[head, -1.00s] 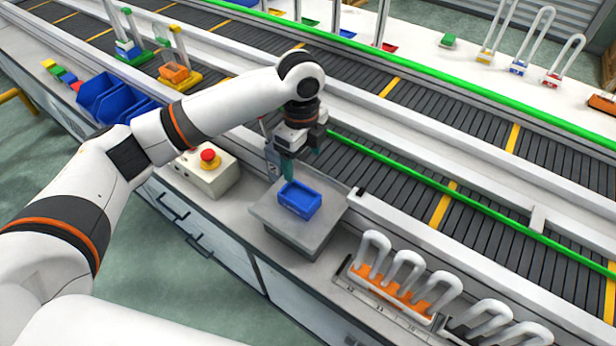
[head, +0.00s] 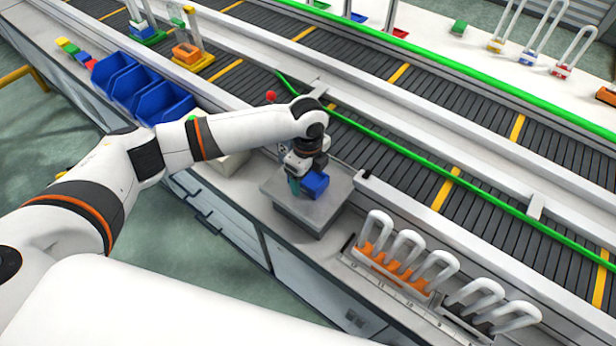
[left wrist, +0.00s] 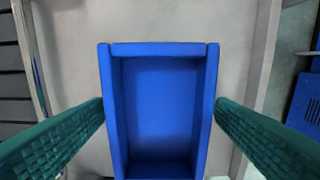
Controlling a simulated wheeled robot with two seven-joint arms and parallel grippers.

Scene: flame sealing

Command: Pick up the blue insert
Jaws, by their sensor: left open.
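The blue insert (head: 316,184), a small open-topped box, sits on the grey raised platform (head: 325,214). My left gripper (head: 300,184) is over the platform at the insert, and the wrist partly covers the insert in the head view. In the left wrist view the insert (left wrist: 161,110) lies between my two green fingers (left wrist: 160,122), one on each side. The fingertips are at or very near its side walls; I cannot tell whether they touch. The jaws are open. My right gripper is not in view.
A row of white-handled pieces with orange bases (head: 395,265) stands to the right of the platform. Blue bins (head: 150,90) are at the upper left. The conveyor (head: 420,165) runs behind the platform, with a green rail along it.

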